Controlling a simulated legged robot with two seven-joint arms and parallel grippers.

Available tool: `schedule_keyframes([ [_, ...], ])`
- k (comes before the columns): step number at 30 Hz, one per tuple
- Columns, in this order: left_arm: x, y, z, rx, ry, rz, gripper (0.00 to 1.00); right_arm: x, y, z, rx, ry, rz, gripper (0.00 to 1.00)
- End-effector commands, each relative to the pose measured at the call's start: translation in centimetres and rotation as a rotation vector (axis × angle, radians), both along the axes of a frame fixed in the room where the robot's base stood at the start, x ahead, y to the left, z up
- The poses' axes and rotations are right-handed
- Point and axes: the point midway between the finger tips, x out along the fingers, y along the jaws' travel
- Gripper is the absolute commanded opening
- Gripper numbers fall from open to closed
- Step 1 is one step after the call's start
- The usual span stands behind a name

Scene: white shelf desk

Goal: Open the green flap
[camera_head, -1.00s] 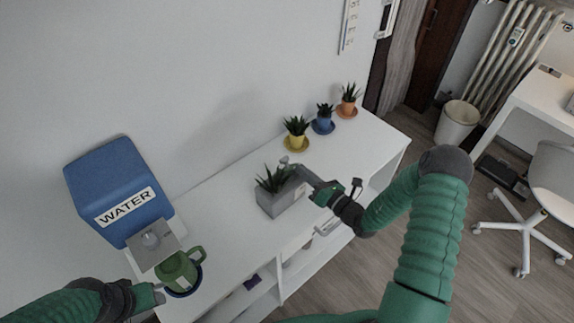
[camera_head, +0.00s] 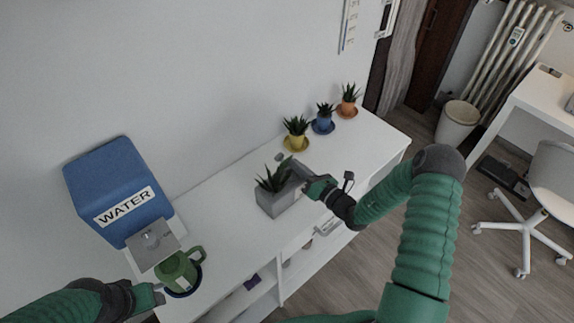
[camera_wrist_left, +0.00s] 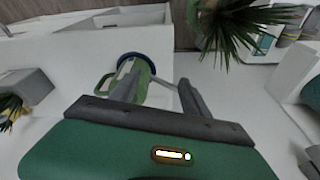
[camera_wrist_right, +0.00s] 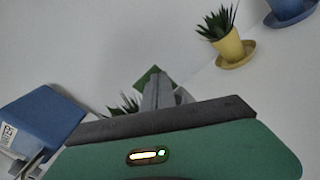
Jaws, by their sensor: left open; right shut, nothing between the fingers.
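A small green square panel (camera_wrist_right: 150,76), apparently the green flap, shows in the right wrist view just beyond my right fingertips. Whether they touch it is unclear. In the head view I cannot make out its green face. My right gripper (camera_head: 297,165) is shut and empty, above the grey planter (camera_head: 282,200) on the white shelf; its fingers also show in the right wrist view (camera_wrist_right: 163,90). My left gripper (camera_wrist_left: 158,86) is open low at the left, beside a green mug (camera_head: 177,271). The mug stands on a dark blue saucer (camera_head: 186,291), and one left finger overlaps it in the left wrist view.
A blue water dispenser (camera_head: 118,185) stands behind the mug. Yellow (camera_head: 296,144), blue (camera_head: 323,124) and orange (camera_head: 347,109) plant pots stand along the wall. The white shelf top (camera_head: 222,210) is clear between the dispenser and the planter.

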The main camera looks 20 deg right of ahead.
Motion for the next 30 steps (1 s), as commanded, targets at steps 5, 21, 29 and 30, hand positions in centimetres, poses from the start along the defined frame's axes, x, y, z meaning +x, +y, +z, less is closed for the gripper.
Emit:
schedule_keyframes([
  [5,0.0,0.0,-0.1,0.0,0.0,0.0,0.55,0.6,0.1,0.0,0.0,0.0,0.0,0.0],
  [21,0.0,0.0,0.8,0.0,0.0,0.0,0.55,-1.2,-0.4,0.1,-0.001,0.002,-0.001,0.0],
  [29,0.0,0.0,1.5,0.0,0.0,0.0,0.55,-3.3,-1.0,0.1,-0.001,0.001,0.0,0.0],
  [30,0.0,0.0,1.6,0.0,0.0,0.0,0.55,-3.6,-1.1,0.1,-0.001,0.002,-0.001,0.0],
])
